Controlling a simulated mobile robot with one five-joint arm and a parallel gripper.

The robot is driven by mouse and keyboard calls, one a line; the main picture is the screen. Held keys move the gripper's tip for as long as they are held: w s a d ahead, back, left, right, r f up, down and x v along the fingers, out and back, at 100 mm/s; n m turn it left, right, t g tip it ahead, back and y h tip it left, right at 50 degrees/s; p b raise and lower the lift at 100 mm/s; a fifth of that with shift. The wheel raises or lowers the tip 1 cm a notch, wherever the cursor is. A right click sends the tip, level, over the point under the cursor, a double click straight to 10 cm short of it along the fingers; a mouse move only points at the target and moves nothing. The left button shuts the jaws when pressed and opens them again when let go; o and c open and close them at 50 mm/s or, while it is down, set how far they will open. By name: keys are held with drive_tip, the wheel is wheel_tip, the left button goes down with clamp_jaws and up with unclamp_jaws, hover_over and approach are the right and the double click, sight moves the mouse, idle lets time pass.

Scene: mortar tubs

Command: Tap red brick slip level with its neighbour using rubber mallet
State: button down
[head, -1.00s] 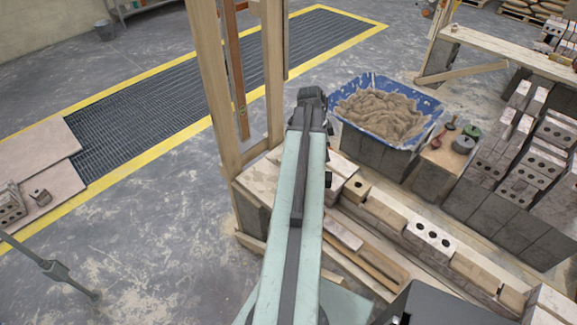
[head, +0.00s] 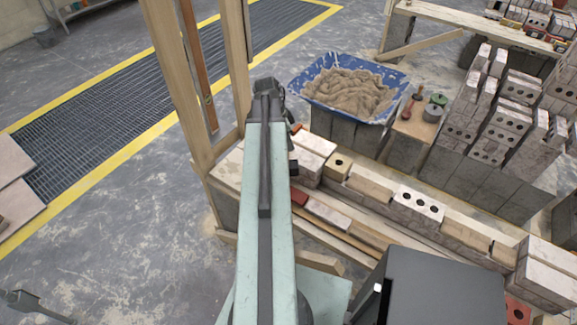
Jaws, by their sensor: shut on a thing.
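A small red brick slip (head: 299,197) shows just right of my arm, low on the near side of the brick row. A pale slip (head: 328,214) lies beside it on its right, end towards it. Part of the red slip is hidden by my arm, and I cannot tell whether the two tops are level. My arm reaches up the middle of the head view to a dark joint. The jaws are hidden behind the arm; only small dark parts stick out at its right edge. I cannot make out a rubber mallet in a grip.
A blue tub (head: 303,88) of mortar stands on grey blocks behind the row. A board (head: 413,127) right of it holds a red-handled tool (head: 409,109) and small pots. Timber posts (head: 180,85) rise at left. Stacked bricks (head: 500,110) fill the right. Open floor lies left.

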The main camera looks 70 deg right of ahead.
drive_tip(key=shift+n, duration=0.5)
wheel_tip(320, 180, down, 8)
drive_tip(key=b, duration=0.5)
drive_tip(key=shift+r, duration=0.25)
